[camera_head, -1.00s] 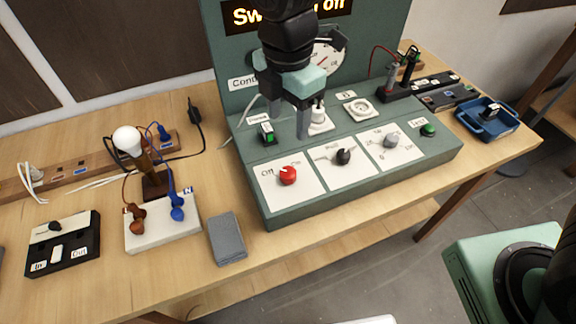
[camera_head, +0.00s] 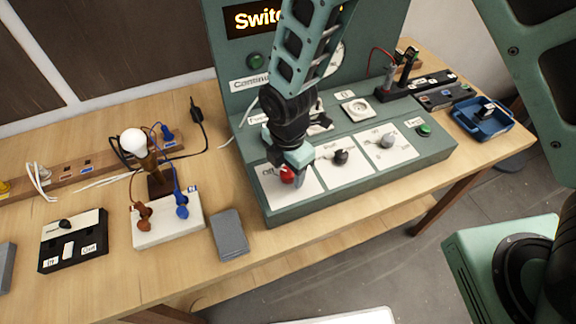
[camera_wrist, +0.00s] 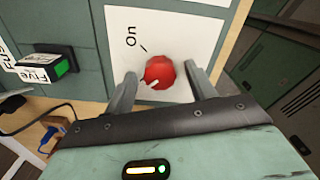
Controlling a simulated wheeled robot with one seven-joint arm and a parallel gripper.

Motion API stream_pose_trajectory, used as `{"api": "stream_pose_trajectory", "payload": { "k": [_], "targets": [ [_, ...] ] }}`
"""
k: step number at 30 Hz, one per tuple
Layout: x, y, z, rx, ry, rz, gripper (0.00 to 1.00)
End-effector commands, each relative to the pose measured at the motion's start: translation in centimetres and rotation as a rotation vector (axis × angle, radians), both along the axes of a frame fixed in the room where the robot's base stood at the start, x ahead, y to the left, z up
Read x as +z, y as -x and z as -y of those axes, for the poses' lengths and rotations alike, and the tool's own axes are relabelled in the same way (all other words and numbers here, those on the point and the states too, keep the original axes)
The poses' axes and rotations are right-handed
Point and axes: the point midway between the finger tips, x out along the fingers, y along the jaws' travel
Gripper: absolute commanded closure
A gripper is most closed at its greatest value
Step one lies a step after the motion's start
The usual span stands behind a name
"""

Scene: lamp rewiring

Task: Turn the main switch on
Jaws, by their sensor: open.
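The main switch is a red knob (camera_head: 287,174) on a white plate at the left front of the green test bench (camera_head: 350,195). In the wrist view the red knob (camera_wrist: 160,72) sits between the two fingers, near their tips. Its white mark points to the lower left, away from the printed "On". My gripper (camera_wrist: 160,80) is open around the knob, one finger on each side, with small gaps showing. In the head view my gripper (camera_head: 288,165) is over the knob and partly hides it.
A black knob (camera_head: 341,157) and a grey knob (camera_head: 388,141) stand to the right on the same bench. A green rocker marked "Five" (camera_wrist: 55,66) is left of the gripper. A lamp (camera_head: 133,142) and grey box (camera_head: 229,234) stand to the left.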

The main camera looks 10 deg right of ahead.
Motion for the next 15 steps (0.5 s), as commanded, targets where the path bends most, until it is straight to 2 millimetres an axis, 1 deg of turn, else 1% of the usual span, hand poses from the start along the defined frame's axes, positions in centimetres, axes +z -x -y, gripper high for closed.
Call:
{"api": "stream_pose_trajectory", "payload": {
  "k": [7,8,9,11,12,15],
  "targets": [
    [-0.08,-0.02,-0.01,0.0,0.0,0.0,0.45],
    [-0.08,-0.02,-0.01,0.0,0.0,0.0,0.5],
    [-0.07,-0.02,-0.01,-0.001,0.0,0.0,0.61],
    [-0.06,-0.02,-0.01,-0.001,0.0,0.0,0.78],
    [-0.06,-0.02,-0.01,-0.001,0.0,0.0,0.89],
    [-0.05,-0.02,-0.01,-0.001,-0.001,0.001,0.89]
  ]
}}
